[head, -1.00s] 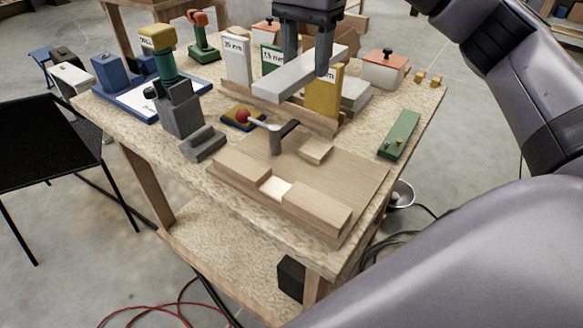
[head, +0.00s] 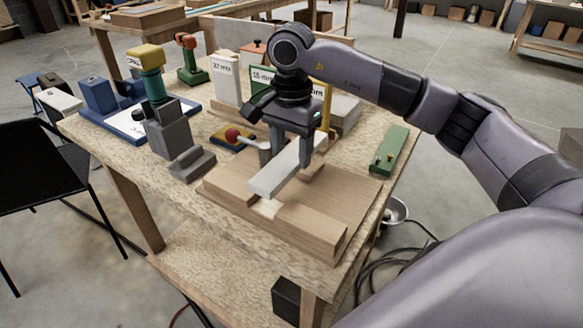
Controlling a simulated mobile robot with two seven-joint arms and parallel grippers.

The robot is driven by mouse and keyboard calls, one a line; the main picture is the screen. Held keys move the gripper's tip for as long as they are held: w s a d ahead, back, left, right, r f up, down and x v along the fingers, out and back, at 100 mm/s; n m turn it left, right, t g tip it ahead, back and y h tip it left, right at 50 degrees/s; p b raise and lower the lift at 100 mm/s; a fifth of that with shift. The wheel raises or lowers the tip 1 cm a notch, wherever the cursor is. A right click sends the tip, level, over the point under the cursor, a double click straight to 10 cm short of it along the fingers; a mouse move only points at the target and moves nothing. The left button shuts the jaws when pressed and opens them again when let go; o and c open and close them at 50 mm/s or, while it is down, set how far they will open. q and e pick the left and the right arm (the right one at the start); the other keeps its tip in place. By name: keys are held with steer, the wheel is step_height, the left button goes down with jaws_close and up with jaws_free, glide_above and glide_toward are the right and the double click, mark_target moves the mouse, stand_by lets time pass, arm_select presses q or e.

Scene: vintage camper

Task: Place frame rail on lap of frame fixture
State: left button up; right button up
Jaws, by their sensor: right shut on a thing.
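The frame rail (head: 282,170) is a long pale grey bar. My right gripper (head: 291,158) is shut on it from above, with a finger on each side. The frame fixture (head: 318,226) is a light wooden board with raised blocks along its front edge. The lap (head: 266,208) is the pale gap between the two front blocks. The rail lies across above the fixture, its near end just behind and above the lap. I cannot tell whether the rail touches the wood. The rail and gripper hide part of the fixture's back. My left gripper is not in view.
A grey stepped block (head: 176,145) is at the left. A green strip (head: 390,150) lies at the right. Labelled upright blocks (head: 226,80) stand at the back.

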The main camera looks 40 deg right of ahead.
mark_target(291, 156)
steer(key=shift+f, duration=2.45)
steer(key=shift+f, duration=0.1)
steer(key=o, duration=1.1)
step_height(291, 156, up, 12)
steer(key=shift+r+b, duration=0.15)
steer(key=shift+b, duration=0.2)
